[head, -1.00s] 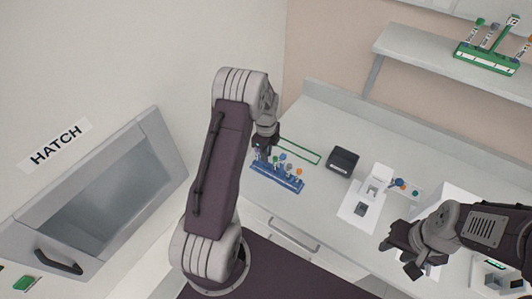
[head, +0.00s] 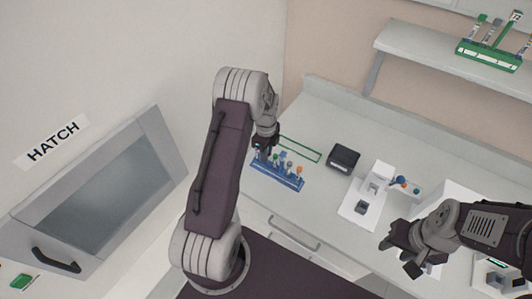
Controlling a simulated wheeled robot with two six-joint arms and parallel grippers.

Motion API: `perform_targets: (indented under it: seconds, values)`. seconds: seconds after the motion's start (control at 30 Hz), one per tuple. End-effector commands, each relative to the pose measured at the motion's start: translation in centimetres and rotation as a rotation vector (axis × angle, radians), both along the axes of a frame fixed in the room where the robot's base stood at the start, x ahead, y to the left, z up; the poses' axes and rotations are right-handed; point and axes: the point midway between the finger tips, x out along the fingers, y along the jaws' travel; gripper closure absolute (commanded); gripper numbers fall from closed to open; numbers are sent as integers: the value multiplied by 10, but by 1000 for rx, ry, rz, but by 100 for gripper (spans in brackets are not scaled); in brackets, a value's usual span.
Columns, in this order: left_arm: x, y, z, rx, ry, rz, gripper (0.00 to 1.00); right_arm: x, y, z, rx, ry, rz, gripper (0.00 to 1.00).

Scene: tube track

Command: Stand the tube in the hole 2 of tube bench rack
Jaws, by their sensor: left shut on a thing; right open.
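The blue tube bench rack (head: 279,178) stands on the bench and holds several tubes with coloured caps, among them green, grey and orange ones. My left gripper (head: 262,150) is over the left end of the rack. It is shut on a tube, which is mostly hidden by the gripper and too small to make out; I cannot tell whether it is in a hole. The hole numbers cannot be read. My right gripper (head: 396,254) is open and empty at the lower right, away from the rack.
A green outline (head: 300,149) is marked on the bench behind the rack. A dark box (head: 343,158) and a white device (head: 372,188) stand to the right. A green rack (head: 489,55) with tubes sits on the wall shelf. A hatch (head: 100,205) is at left.

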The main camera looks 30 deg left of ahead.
Motion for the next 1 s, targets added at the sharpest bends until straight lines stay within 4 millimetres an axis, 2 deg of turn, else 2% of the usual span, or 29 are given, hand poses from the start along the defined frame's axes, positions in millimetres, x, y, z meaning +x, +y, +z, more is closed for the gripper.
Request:
perform_targets:
  seconds: [0.27,0.53,0.57,0.6,0.63,0.67,1.0]
  values:
    - [0,0,-10,0,0,0,100,0,0,-6,0,0,0,59]
    - [0,0,-10,0,0,0,100,0,0,-6,0,0,0,59]
    - [0,0,-10,0,0,0,80,0,0,-6,0,0,0,59]
    - [0,0,-10,0,0,0,69,0,0,-6,0,0,0,59]
    - [0,0,-10,0,0,0,61,0,0,-6,0,0,0,59]
    - [0,0,-10,0,0,0,57,0,0,-6,0,0,0,59]
    - [0,0,-10,0,0,0,57,0,0,-6,0,0,0,59]
